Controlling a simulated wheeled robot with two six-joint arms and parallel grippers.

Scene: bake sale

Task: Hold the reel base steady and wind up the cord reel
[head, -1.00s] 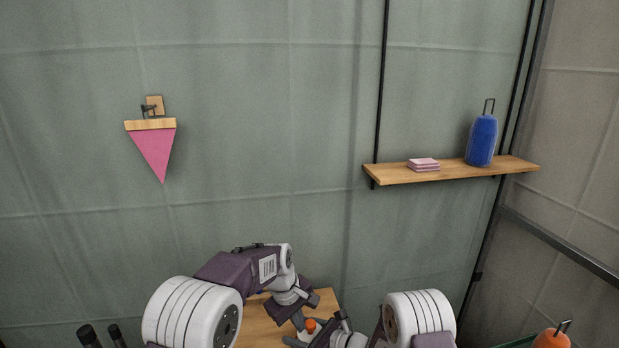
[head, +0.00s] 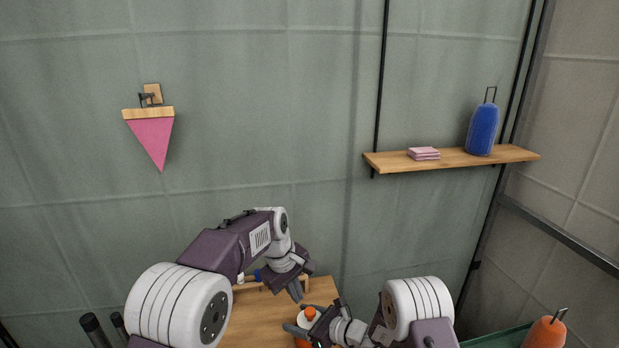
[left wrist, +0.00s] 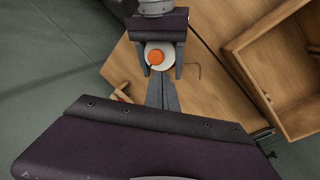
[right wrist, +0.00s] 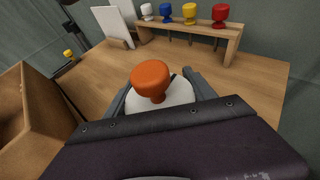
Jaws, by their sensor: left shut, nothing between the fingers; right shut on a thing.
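The reel shows in the head view as a white top with an orange knob (head: 310,314) on the wooden table (head: 262,318). In the right wrist view the orange knob (right wrist: 150,80) stands over the white reel body (right wrist: 176,95). My right gripper (head: 305,328) is shut on the reel, one finger on each side. My left gripper (head: 296,291) is shut and empty, behind the reel in the head view. In the left wrist view its fingertips (left wrist: 161,78) point at the white reel disc (left wrist: 152,66), close below it. The reel's underside is hidden.
A wooden rack (right wrist: 190,37) with several coloured knobbed pieces and a white board (right wrist: 114,24) stand on the table. An open wooden box (left wrist: 275,75) is beside the reel. A thin bent wire or cord (left wrist: 195,70) lies near the reel.

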